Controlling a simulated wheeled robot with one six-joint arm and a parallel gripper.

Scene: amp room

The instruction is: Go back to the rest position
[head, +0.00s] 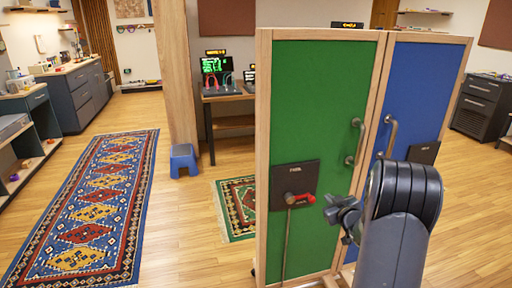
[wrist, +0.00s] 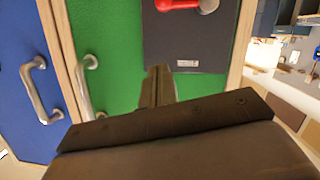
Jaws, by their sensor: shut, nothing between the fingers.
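My gripper (wrist: 158,80) is shut and empty in the wrist view, with its fingers pointing at the green door (wrist: 115,40). In the head view my gripper (head: 336,212) is partly hidden by my own arm. It appears in front of the lower right of the green door (head: 320,110), beside the black panel (head: 308,172) with its red lever (head: 305,198). The panel and the red lever (wrist: 177,4) also show at the top of the wrist view. I cannot tell whether the fingertips touch the door.
A blue door (head: 412,100) stands right of the green one, each with a metal handle. A blue stool (head: 184,160), a small desk (head: 222,95) and a patterned rug (head: 92,210) are to the left. Wooden floor is open around the cabinet.

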